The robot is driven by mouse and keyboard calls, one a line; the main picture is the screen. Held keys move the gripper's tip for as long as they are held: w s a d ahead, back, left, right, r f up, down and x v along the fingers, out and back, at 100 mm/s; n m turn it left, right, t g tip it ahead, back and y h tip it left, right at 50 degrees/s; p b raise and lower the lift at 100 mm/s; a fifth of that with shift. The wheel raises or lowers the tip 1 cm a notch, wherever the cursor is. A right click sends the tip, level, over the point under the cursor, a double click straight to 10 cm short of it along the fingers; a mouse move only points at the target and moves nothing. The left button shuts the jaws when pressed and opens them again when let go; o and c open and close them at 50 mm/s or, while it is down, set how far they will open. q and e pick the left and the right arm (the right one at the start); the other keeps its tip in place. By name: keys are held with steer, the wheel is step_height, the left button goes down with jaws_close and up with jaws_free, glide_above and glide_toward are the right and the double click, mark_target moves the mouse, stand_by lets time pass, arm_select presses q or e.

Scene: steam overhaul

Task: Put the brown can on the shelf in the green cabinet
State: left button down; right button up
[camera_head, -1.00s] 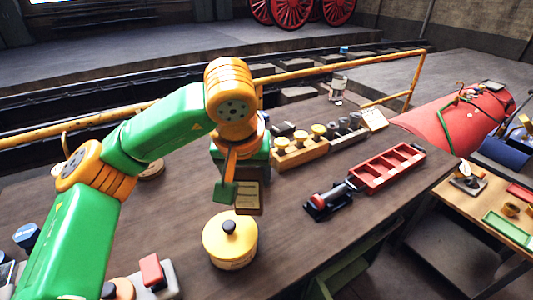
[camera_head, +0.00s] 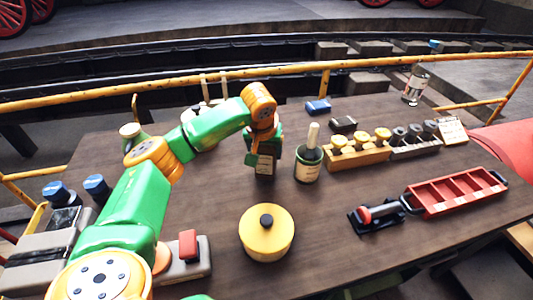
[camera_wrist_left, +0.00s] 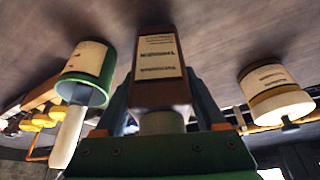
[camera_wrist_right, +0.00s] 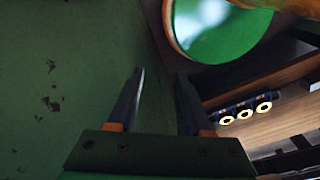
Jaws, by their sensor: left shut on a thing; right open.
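The brown can (camera_head: 264,166), with a cream label, is held over the workbench in the head view. My left gripper (camera_head: 263,150) is shut on it from above. In the left wrist view the can (camera_wrist_left: 158,75) sits between the two fingers; I cannot tell if it touches the bench. My right gripper (camera_wrist_right: 160,75) is open and empty in the right wrist view, and is out of the head view. A green panel with chipped paint (camera_wrist_right: 70,85) fills the left of that view; it may be the green cabinet. No shelf shows clearly.
A green bottle-like container (camera_head: 308,165) stands just right of the can. A yellow lidded pot (camera_head: 266,235) is nearer. A wooden block with yellow knobs (camera_head: 358,152) and a red tray (camera_head: 455,193) lie to the right. A yellow railing (camera_head: 190,90) runs behind the bench.

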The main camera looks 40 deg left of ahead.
arm_select(q)
steer(key=shift+f, duration=1.05)
steer(key=shift+c, duration=0.5)
jaws_free()
steer(key=shift+o, duration=0.5)
steer(key=shift+s+d+r, duration=0.1)
steer(key=shift+r, duration=0.05)
